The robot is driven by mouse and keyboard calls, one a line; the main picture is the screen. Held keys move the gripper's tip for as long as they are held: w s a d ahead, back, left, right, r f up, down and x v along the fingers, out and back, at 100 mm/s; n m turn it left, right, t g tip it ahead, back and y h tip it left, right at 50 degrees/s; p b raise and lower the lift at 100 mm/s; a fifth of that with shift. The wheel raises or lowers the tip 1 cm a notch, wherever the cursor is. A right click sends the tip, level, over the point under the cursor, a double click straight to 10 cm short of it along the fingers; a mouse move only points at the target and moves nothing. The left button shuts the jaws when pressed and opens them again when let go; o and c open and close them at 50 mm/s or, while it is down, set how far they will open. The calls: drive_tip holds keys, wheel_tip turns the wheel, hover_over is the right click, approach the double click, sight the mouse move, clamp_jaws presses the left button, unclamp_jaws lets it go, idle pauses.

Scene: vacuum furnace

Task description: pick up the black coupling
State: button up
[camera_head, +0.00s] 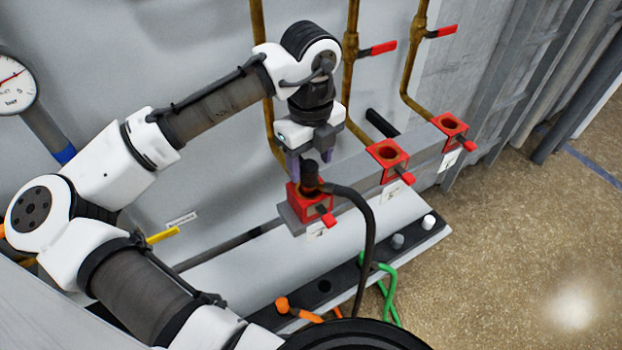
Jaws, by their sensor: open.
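The black coupling (311,178) sits upright in the nearest red socket (297,204), at the left end of the row. A black hose (368,235) runs from it to the right and down. My gripper (310,160) points down right above the coupling. Its purple-tipped fingers are open, one on each side of the coupling's top. I cannot tell whether they touch it. The lower part of the coupling is hidden by the socket.
Two more red sockets (387,160) (450,132) stand to the right, each with a red handle. Brass pipes (350,75) with red valve handles run up the wall behind. A pressure gauge (12,82) is at left. Green (388,295) and orange (300,310) hoses lie below.

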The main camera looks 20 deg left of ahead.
sight(309, 176)
drive_tip(key=f, duration=0.4)
drive_tip(key=shift+s+a+p, duration=0.1)
drive_tip(key=shift+s+p, duration=0.1)
drive_tip(key=shift+p, duration=0.2)
drive_tip(key=shift+c, duration=0.5)
drive_tip(key=c, duration=1.1)
drive_tip(key=shift+c, duration=0.2)
